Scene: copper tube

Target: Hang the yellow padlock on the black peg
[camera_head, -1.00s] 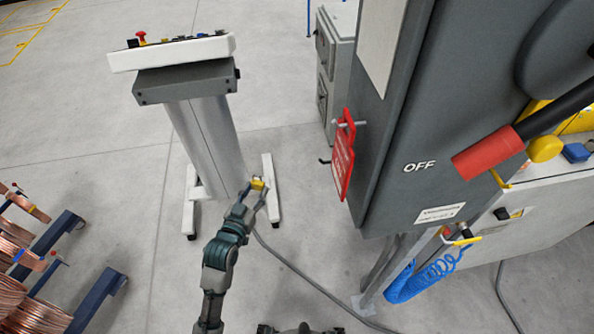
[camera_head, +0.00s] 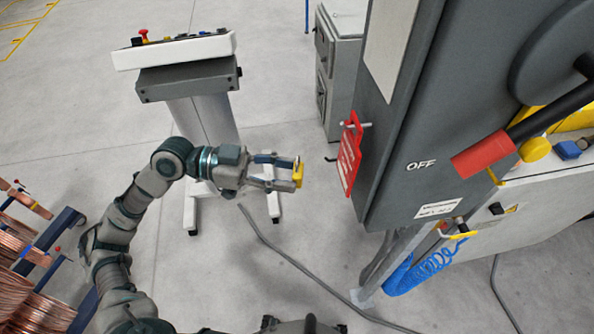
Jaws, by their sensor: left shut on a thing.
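The yellow padlock (camera_head: 298,175) is held in my left gripper (camera_head: 285,174), which is shut on it. My left arm reaches in from the lower left and points right. The padlock's shackle is too small to make out clearly. My right gripper is not in view.
A red tag (camera_head: 349,158) hangs from a pale peg (camera_head: 366,125) on the cabinet side. A red-gripped lever (camera_head: 485,155) is at the right. A control pedestal (camera_head: 188,80) stands behind my arm. Copper coils (camera_head: 35,295) lie lower left.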

